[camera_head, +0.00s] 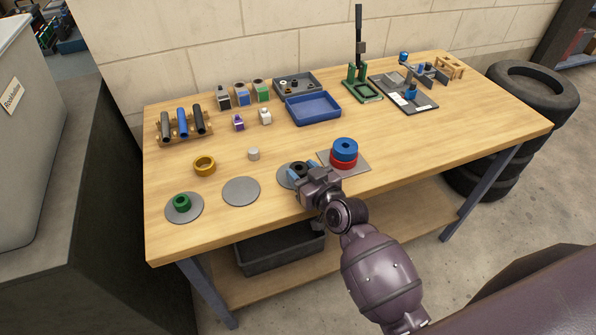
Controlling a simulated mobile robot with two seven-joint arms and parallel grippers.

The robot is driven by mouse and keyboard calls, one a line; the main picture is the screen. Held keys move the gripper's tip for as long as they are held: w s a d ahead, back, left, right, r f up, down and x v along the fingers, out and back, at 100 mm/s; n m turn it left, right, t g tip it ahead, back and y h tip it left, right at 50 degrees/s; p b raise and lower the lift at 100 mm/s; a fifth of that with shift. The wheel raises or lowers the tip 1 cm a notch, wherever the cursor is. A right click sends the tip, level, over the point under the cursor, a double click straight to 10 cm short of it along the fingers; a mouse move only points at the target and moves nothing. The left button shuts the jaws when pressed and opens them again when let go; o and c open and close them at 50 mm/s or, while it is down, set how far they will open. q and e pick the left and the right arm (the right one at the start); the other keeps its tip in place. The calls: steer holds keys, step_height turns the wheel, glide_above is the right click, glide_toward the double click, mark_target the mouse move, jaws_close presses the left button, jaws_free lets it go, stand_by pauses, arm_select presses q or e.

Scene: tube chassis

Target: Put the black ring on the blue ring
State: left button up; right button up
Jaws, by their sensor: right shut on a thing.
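The blue ring (344,145) lies flat on top of a red ring (343,163), on a square grey plate (358,164) near the table's front edge. My right gripper (300,170) is just left of this stack, over a round grey disc (284,182). It is shut on a dark ring, which looks like the black ring (299,166); the gripper hides most of it. I cannot tell whether the ring touches the disc. My left gripper is not in view.
A green ring (181,203) sits on a grey disc at left. An empty disc (241,191), a yellow ring (204,166) and a small pale cylinder (254,154) are nearby. A blue tray (313,107) stands behind. The table right of the stack is clear.

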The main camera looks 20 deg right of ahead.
steer(key=shift+w+a+f, duration=0.1)
steer(key=shift+w+f, duration=0.2)
steer(key=shift+w, duration=0.25)
steer(key=shift+w+a+f, duration=0.1)
steer(key=shift+w+f, duration=0.2)
steer(key=shift+w, duration=0.2)
steer(key=shift+f, duration=0.2)
steer(key=shift+f, duration=0.15)
steer(key=o, duration=0.9)
steer(key=shift+o, duration=0.2)
